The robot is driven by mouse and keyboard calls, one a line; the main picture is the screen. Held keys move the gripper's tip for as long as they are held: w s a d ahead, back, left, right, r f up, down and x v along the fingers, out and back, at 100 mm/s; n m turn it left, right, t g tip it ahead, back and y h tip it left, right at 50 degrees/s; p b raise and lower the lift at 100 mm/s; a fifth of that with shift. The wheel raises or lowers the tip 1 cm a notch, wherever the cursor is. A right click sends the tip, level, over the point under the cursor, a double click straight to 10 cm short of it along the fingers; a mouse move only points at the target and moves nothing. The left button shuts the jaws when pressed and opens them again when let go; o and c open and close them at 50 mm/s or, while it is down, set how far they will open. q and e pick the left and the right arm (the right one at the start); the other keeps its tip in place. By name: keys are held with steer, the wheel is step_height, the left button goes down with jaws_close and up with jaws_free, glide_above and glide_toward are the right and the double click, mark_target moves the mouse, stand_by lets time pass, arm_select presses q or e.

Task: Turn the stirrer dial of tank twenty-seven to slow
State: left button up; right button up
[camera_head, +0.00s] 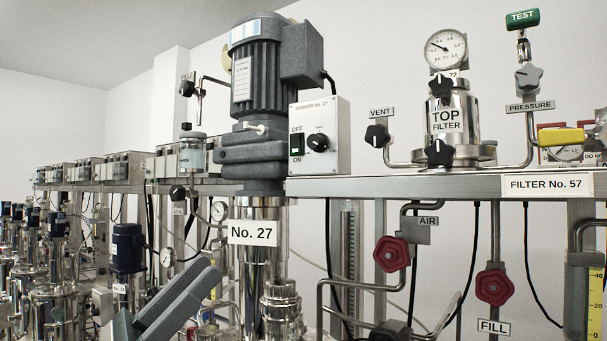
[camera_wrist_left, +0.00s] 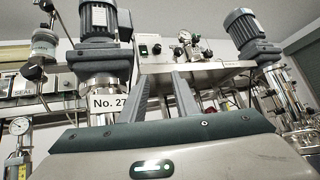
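The stirrer No. 27 control box (camera_head: 335,165) is white and sits on the rail beside the grey motor (camera_head: 257,75) of tank No. 27 (camera_head: 262,285). Its round black dial (camera_head: 317,142) has a pale pointer mark; its setting is too small to read. A green OFF/ON switch (camera_head: 297,145) is left of the dial. In the left wrist view the dial (camera_wrist_left: 157,49) shows beyond and above the fingers. My left gripper (camera_head: 210,272) is low and left of the box, in front of the tank, touching nothing visible. Its fingers (camera_wrist_left: 162,80) are apart and empty. My right gripper is out of view.
Red valve wheels (camera_head: 392,253) hang below the steel rail (camera_head: 420,187). Several similar tanks stand at the left. Open air lies before the box.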

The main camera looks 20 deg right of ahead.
arm_select(q)
steer(key=s+d+r+m+g+y, duration=0.5)
steer(key=s+d+r+m+y, duration=0.3)
steer(key=m, duration=0.9)
steer(key=a+r+m+t+y, duration=0.2)
steer(key=r+m+t, duration=0.1)
steer(key=r+t, duration=0.3)
steer(key=s+a+r+m+t+y, duration=0.1)
steer(key=a+r+m+t+y, duration=0.1)
steer(key=r+t, duration=0.3)
steer(key=shift+a+r+m+t+y+p, duration=0.4)
steer(key=shift+a+r+y, duration=0.1)
steer(key=shift+a+r, duration=0.05)
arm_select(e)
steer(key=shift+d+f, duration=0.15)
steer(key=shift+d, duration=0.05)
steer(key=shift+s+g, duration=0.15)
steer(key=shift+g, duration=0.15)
